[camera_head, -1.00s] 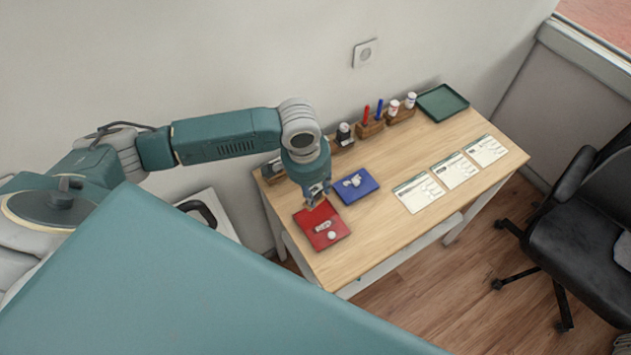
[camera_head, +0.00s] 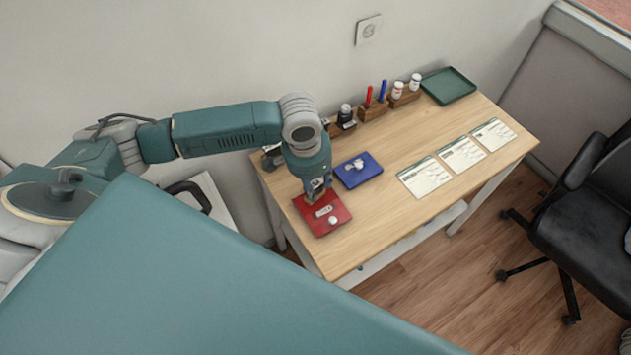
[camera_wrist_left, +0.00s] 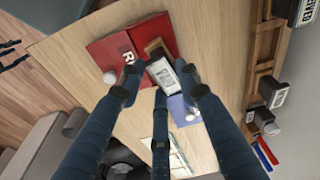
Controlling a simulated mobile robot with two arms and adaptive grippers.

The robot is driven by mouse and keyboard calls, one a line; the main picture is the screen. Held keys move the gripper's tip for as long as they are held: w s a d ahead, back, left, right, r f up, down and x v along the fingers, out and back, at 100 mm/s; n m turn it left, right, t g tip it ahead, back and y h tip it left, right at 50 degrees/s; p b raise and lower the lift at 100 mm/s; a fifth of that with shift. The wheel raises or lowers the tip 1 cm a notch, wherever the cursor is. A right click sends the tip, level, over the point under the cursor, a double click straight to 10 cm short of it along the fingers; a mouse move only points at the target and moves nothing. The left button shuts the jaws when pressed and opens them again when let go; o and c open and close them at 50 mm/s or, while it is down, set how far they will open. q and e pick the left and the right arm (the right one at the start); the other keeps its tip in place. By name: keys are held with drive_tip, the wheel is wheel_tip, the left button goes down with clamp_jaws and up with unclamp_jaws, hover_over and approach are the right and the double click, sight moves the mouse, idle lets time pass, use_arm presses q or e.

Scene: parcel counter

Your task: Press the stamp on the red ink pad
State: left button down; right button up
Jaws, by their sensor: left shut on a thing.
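The red ink pad (camera_head: 336,208) lies near the left end of the wooden table, with a white label and a white knob on it. My left gripper (camera_head: 318,192) is over its back part. In the left wrist view, my left gripper (camera_wrist_left: 165,88) is shut on the stamp (camera_wrist_left: 163,75), which has a white lettered label and a brown wooden part (camera_wrist_left: 154,46). The stamp overlaps the red pad (camera_wrist_left: 102,48) there. I cannot tell whether its underside touches the pad. My fingers mostly hide the stamp in the head view. My right gripper is not in view.
A blue ink pad (camera_head: 370,173) lies just right of the red one. Wooden holders (camera_head: 372,111) with a black-topped stamp, pens and bottles line the back edge. A green tray (camera_head: 448,86) stands at the back right. Three paper forms (camera_head: 460,155) lie at the right.

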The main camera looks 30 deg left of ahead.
use_arm(q)
drive_tip(key=shift+f, duration=0.3)
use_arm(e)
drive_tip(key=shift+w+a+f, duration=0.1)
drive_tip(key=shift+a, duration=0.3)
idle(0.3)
use_arm(q)
wheel_tip(320, 180, up, 6)
drive_tip(key=p, duration=0.7)
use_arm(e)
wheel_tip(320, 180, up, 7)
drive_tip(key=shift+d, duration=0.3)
